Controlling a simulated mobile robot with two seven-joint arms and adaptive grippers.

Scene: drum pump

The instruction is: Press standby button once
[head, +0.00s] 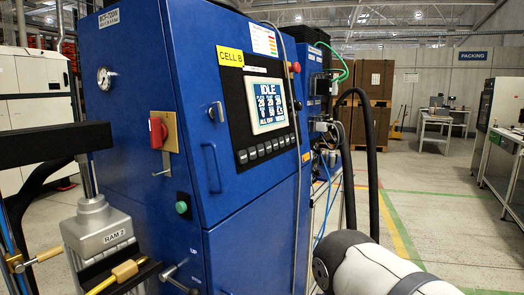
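The blue drum pump cabinet (140,90) stands in front of me. Its control panel carries a lit screen (266,104) reading IDLE above several figures. A row of small grey buttons (265,150) sits just under the screen; their labels are too small to read, so I cannot tell which is standby. A red button (296,67) is right of the screen. Neither gripper shows; only a white and black link of my arm is at the bottom right.
A red rotary switch (158,131) and a blue door handle (212,167) stick out from the cabinet. The grey RAM 2 unit (97,235) and brass fittings are at the lower left. Black hoses (372,150) hang at the right. Open floor (440,200) lies beyond.

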